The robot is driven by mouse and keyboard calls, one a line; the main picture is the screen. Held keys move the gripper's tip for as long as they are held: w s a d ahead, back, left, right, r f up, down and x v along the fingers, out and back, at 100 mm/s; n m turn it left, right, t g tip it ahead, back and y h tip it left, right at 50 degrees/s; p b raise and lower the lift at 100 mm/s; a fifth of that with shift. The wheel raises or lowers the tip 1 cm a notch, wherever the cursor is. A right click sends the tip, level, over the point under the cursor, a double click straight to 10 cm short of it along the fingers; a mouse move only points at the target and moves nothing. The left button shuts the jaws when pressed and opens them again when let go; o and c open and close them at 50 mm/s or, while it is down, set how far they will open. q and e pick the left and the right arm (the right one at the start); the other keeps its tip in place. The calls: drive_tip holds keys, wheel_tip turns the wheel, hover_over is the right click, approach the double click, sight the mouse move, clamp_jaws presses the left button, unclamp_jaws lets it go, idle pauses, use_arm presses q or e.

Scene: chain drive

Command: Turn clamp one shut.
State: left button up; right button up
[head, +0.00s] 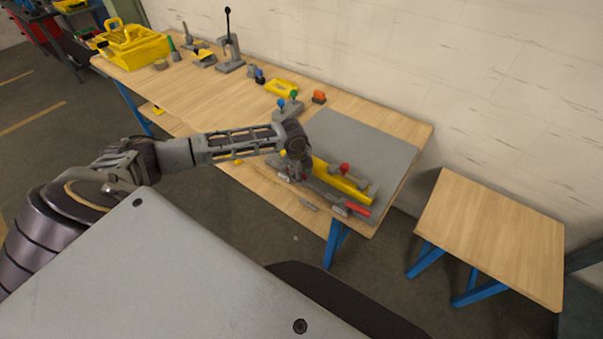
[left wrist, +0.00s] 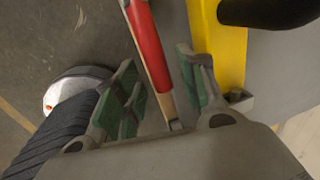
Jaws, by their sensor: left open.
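My left gripper (head: 293,172) is over the front of the grey plate on the bench, beside a yellow bar (head: 340,183). In the left wrist view its two green-padded fingers (left wrist: 160,92) are apart. A red handle (left wrist: 148,45) runs into the gap between them; I cannot tell whether either pad touches it. The yellow bar (left wrist: 228,60) lies just right of the right finger. In the head view a red handle (head: 357,210) shows at the right front end of the fixture. The gripper hides part of the fixture, and no label tells which clamp is clamp one.
A red knob (head: 345,168) stands near the yellow bar. The grey plate (head: 365,140) is bare behind it. Coloured parts, a lever press (head: 230,50) and a yellow tote (head: 130,45) stand further left. A small empty table (head: 490,235) stands at the right.

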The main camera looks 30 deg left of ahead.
use_arm(q)
drive_tip(key=shift+c, duration=0.2)
clamp_jaws()
idle(0.4)
